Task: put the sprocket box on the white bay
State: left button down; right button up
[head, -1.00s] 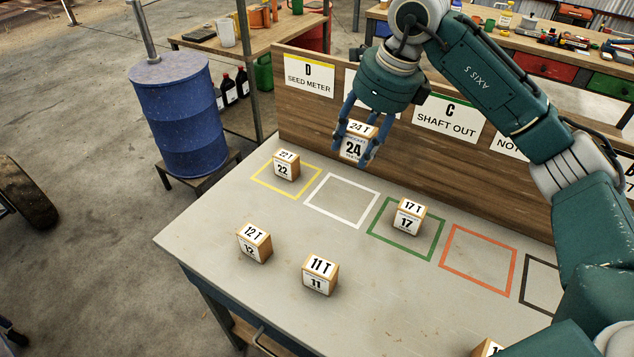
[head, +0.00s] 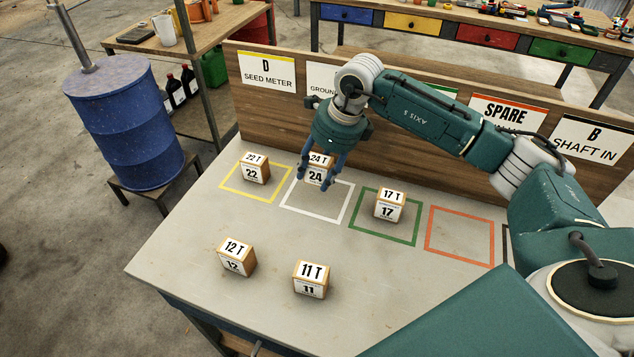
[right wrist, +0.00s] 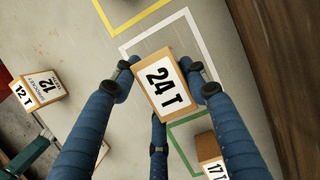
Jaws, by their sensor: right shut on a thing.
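My right gripper (head: 318,180) is shut on the 24 T sprocket box (head: 316,175), a small wooden-brown box with white labels. In the head view the box shows between the fingers at the back part of the white bay (head: 316,221), a white outline on the bench. In the right wrist view the 24 T box (right wrist: 163,84) sits between the blue fingers, overlapping the white outline (right wrist: 181,29). I cannot tell whether its underside touches the bench. My left gripper is not in view.
The 22 T box (head: 254,168) stands in the yellow bay, and the 17 T box (head: 388,206) in the green bay. The 12 T box (head: 237,258) and 11 T box (head: 310,280) stand near the front. The orange bay (head: 459,237) is empty. A signboard (head: 400,150) runs behind.

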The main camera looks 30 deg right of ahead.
aim_at(317, 185)
jog(key=shift+f, duration=0.7)
notch_tip(317, 185, down, 3)
jog(key=shift+r+p, duration=0.2)
jog(key=shift+p, duration=0.15)
jog(key=shift+f, duration=0.4)
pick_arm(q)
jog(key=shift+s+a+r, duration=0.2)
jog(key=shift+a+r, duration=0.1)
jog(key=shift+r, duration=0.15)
pick_arm(e)
jog(key=shift+f, duration=0.15)
jog(key=shift+f, duration=0.25)
jog(key=o, duration=1.2)
jog(key=shift+r, duration=0.1)
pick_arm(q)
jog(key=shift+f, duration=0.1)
pick_arm(e)
jog(key=shift+o, duration=0.2)
